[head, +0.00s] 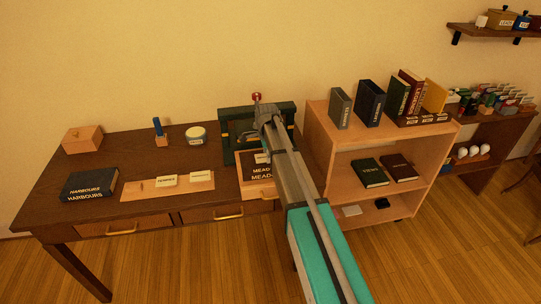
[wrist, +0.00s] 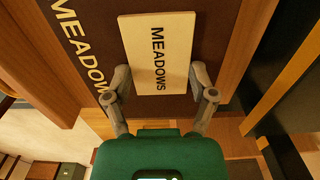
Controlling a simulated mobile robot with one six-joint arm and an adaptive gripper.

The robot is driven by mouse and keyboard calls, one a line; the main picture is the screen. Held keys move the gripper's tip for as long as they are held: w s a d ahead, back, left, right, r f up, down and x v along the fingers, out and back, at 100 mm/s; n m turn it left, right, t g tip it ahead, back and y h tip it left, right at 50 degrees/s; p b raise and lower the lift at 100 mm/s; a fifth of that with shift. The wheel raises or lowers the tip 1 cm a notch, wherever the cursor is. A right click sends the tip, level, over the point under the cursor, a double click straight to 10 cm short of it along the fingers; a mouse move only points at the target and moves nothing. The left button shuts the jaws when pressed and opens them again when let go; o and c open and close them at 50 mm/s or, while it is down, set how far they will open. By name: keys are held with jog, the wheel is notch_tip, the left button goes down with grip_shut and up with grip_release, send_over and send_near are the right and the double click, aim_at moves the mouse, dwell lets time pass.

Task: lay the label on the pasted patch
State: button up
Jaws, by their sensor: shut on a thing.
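The cream label (wrist: 158,35) reading MEADOWS is between the two fingers of my gripper (wrist: 160,82) in the wrist view. It is over the dark cover of a book (wrist: 112,50) that bears MEADOWS in pale letters. I cannot tell whether the label touches the cover. In the head view the book (head: 261,171) lies in a wooden frame at the front of a dark green press (head: 227,121), partly hidden by my arm. A small cream piece, likely the label (head: 262,158), shows on or above it. The pasted patch is not visible; the label may cover it.
A wooden board (head: 135,190) with two cream labels lies left on the desk, beside a dark HARBOURS book (head: 90,184). A wooden box (head: 82,139), a brush in a stand (head: 160,135) and a round tin (head: 196,134) stand behind. A bookshelf (head: 375,150) stands close on the right.

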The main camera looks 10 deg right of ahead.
jog(key=o, duration=0.7)
jog(key=shift+r, duration=0.1)
notch_tip(320, 180, up, 12)
jog(key=p, duration=1.2)
dwell(0.6)
jog(key=shift+s+d+n, duration=0.1)
jog(key=shift+s+n, duration=2.9)
jog(key=shift+s, duration=1.85)
jog(key=shift+s+d+n, duration=0.1)
jog(key=shift+s+n, duration=2.9)
jog(key=shift+s, duration=1.85)
jog(key=shift+s+d+n, duration=0.1)
jog(key=shift+s+n, duration=2.9)
jog(key=shift+s, duration=1.85)
